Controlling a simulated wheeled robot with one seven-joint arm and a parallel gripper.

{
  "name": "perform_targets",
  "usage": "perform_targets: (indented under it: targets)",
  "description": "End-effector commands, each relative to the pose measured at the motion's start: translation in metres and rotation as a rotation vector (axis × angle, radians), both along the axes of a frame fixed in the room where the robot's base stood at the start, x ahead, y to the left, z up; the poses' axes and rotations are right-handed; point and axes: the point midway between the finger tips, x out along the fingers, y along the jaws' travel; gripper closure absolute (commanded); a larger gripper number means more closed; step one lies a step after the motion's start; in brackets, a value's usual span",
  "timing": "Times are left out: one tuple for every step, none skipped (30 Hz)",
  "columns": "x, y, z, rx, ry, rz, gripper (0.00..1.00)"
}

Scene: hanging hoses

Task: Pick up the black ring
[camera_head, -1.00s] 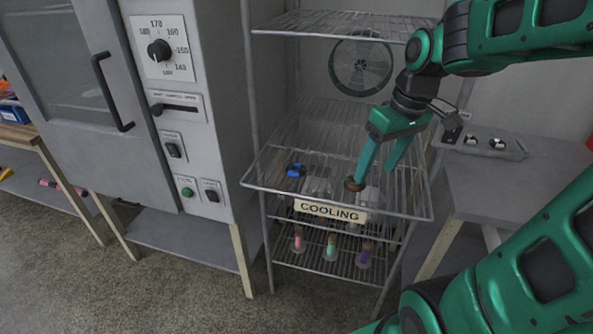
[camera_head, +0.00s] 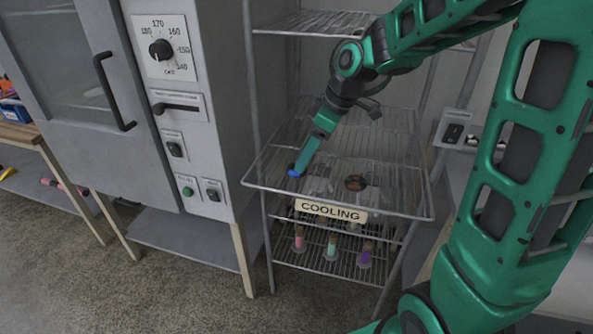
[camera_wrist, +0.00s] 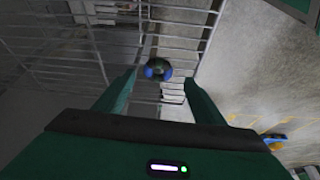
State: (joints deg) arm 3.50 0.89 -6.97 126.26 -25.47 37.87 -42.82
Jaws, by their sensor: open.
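A dark round piece with blue parts (camera_head: 294,173) lies on the cooling rack's upper wire shelf, near its front left; I cannot tell if it is the black ring. It also shows in the wrist view (camera_wrist: 158,69), ahead of and between the fingers. A second dark round piece with red parts (camera_head: 355,183) lies on the same shelf to the right. My gripper (camera_head: 300,165) is open, pointing down at the blue-marked piece and partly hiding it. In the wrist view my gripper (camera_wrist: 160,80) has nothing between its fingers.
The wire rack (camera_head: 255,184) carries a COOLING sign (camera_head: 331,210) at its front edge. Several coloured pieces stand on the lower shelf. A grey oven (camera_head: 205,120) stands close on the left.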

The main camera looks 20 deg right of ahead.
Motion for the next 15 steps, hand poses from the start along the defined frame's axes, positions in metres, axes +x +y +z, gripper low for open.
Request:
perform_targets:
  targets:
    - [0.002,0.003,-0.006,0.0,0.003,0.001,0.36]
    - [0.004,0.004,-0.01,0.0,0.005,0.002,0.36]
    - [0.006,0.006,-0.015,0.0,0.005,0.002,0.36]
    - [0.008,0.007,-0.019,0.0,0.004,0.0,0.36]
    - [0.01,0.008,-0.023,-0.001,0.006,0.001,0.36]
    - [0.011,0.009,-0.028,0.0,0.005,-0.001,0.36]
    - [0.012,0.011,-0.031,0.0,0.005,-0.001,0.36]
    - [0.013,0.011,-0.034,0.0,0.005,-0.001,0.36]
    - [0.014,0.013,-0.037,0.0,0.005,-0.001,0.36]
    - [0.014,0.013,-0.039,0.0,0.003,0.0,0.36]
    - [0.015,0.014,-0.041,0.0,0.003,0.0,0.36]
    - [0.015,0.014,-0.042,0.0,0.002,-0.001,0.36]
    - [0.015,0.014,-0.042,0.0,0.002,-0.001,0.36]
    - [0.015,0.014,-0.042,0.0,0.002,-0.001,0.36]
    - [0.015,0.014,-0.042,0.0,0.002,-0.001,0.36]
